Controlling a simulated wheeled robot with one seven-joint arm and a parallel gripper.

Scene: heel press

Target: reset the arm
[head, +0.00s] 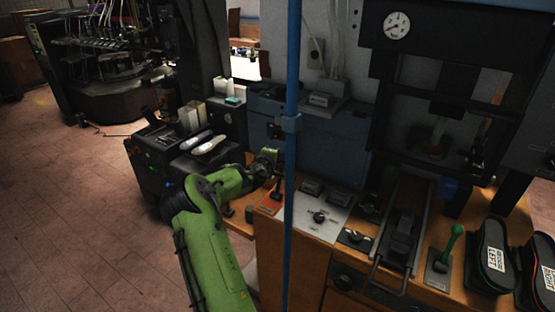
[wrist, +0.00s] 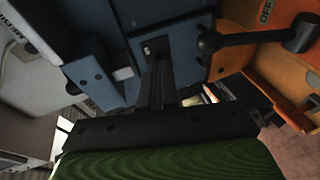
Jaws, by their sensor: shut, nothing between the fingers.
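My green arm reaches up from the bottom of the head view, left of the blue pole. My gripper (wrist: 156,62) is dark, and its fingers are together with nothing between them. In the wrist view the fingers point towards a blue panel (wrist: 180,55) with a small fitting. A black lever (wrist: 250,40) on an orange plate marked OFF (wrist: 268,14) is just right of the fingers, apart from them in the picture. In the head view the orange plate (head: 269,208) lies below the gripper end, which is small and dark there.
The blue pole (head: 291,150) stands in front of the bench (head: 300,240). On the right are a press with a gauge (head: 397,25), a green-handled lever (head: 446,250) and black shoe forms marked LEFT (head: 492,257) and RIGHT (head: 541,270). A black machine (head: 165,160) stands left. The tiled floor (head: 70,220) is clear.

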